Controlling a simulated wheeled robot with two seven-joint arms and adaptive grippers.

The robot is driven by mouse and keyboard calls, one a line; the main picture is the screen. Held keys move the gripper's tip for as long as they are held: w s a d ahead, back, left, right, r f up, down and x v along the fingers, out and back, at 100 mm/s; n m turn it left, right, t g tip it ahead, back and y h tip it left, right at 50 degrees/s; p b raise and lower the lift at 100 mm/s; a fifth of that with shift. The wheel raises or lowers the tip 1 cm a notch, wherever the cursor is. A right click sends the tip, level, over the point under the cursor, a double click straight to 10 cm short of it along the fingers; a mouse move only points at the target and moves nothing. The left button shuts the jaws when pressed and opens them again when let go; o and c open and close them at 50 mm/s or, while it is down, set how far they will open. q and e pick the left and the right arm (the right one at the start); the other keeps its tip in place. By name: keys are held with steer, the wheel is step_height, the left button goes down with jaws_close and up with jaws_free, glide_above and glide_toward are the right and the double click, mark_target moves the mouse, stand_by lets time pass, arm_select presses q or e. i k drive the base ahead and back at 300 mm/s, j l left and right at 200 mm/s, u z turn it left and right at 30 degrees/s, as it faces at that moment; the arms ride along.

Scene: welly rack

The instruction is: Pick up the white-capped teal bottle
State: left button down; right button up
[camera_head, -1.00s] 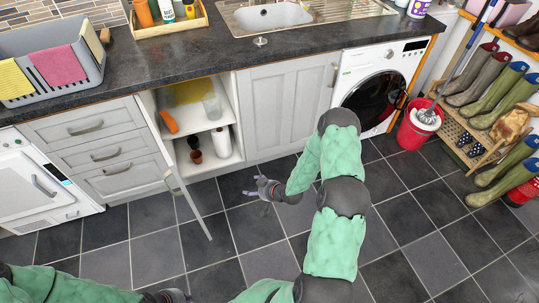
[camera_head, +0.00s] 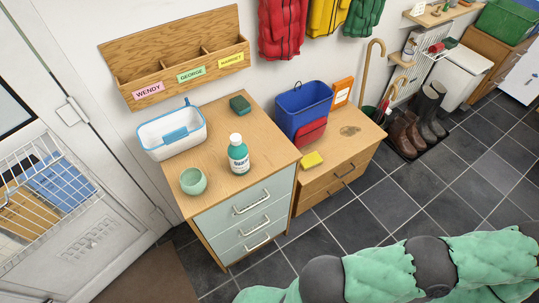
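The white-capped teal bottle (camera_head: 238,155) stands upright on top of a wooden drawer cabinet (camera_head: 222,190) with pale green drawer fronts. It has a white label and nothing covers it. A green arm of mine crosses the lower right of the head view, well away from the bottle. Neither of my grippers shows in this view, so I cannot see their fingers.
On the cabinet top are a white-and-blue tub (camera_head: 172,135), a green cup (camera_head: 193,181) and a dark green block (camera_head: 240,105). A lower cabinet (camera_head: 352,150) to the right holds a blue bin (camera_head: 303,108) and a yellow sponge (camera_head: 312,159). Tiled floor lies clear in front.

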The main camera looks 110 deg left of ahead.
mark_target(237, 150)
steer(key=i+u, duration=0.1)
steer(key=u, duration=2.1)
steer(key=l+u, duration=0.15)
steer(key=u, duration=0.3)
steer(key=i+l+u, duration=0.1)
steer(key=u, duration=0.35)
steer(key=l+u, duration=0.25)
steer(key=u, duration=0.15)
steer(key=l+u, duration=0.15)
steer(key=u, duration=0.3)
steer(key=k+l+u, duration=0.1)
steer(key=u, duration=0.35)
steer(key=k+l+u, duration=0.25)
steer(key=l+u, duration=0.15)
steer(key=k+l+u, duration=0.25)
steer(key=l+u, duration=0.15)
steer(key=k+l, duration=0.5)
